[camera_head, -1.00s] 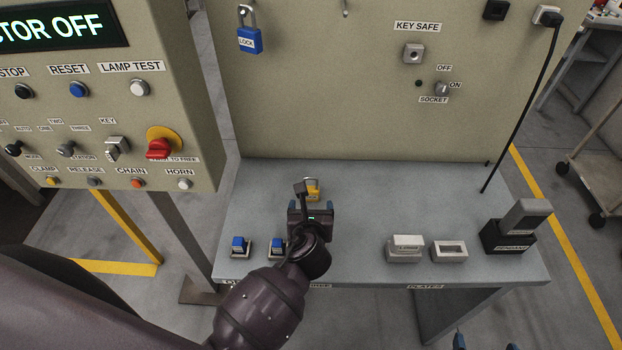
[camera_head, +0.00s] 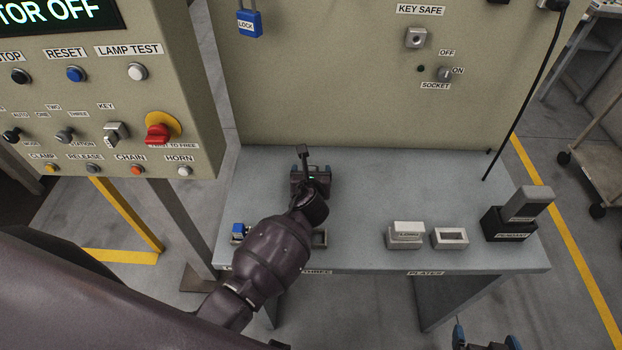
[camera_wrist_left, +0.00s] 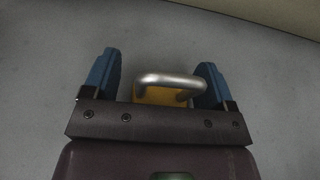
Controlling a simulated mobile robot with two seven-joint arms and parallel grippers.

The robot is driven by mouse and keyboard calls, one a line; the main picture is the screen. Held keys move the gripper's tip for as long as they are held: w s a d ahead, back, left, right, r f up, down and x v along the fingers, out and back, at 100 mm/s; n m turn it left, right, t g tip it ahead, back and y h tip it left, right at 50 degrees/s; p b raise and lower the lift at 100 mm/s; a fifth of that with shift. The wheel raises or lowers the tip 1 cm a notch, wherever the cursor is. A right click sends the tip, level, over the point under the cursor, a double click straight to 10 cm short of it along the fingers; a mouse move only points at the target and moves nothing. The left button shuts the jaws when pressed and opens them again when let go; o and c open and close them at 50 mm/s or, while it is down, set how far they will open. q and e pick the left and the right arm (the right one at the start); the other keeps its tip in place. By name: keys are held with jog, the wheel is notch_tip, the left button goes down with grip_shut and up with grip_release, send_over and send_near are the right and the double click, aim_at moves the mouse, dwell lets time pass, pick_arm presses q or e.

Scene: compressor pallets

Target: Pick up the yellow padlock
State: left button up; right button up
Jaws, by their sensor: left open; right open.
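The yellow padlock (camera_wrist_left: 155,95) shows in the left wrist view, with its silver shackle pointing up toward the camera. It sits between the two blue fingertips of my left gripper (camera_wrist_left: 160,88), with a visible gap on the left side and a smaller one on the right. My left gripper is open. In the head view my left gripper (camera_head: 311,172) is over the back left of the grey bench and hides the padlock. My right gripper (camera_head: 486,338) is open at the bottom edge of the head view, in front of the bench and away from the padlock.
The grey bench (camera_head: 365,180) holds a blue padlock (camera_head: 239,231), partly hidden by my arm, two light grey blocks (camera_head: 405,236) (camera_head: 450,238) and a black holder (camera_head: 508,225) at right. A beige panel (camera_head: 330,90) rises behind. The bench middle is clear.

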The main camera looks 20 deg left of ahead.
pick_arm(q)
jog(key=shift+w, duration=0.25)
jog(key=shift+c, duration=0.3)
jog(key=c, duration=1)
notch_tip(320, 180, up, 20)
jog(key=shift+p, duration=1.1)
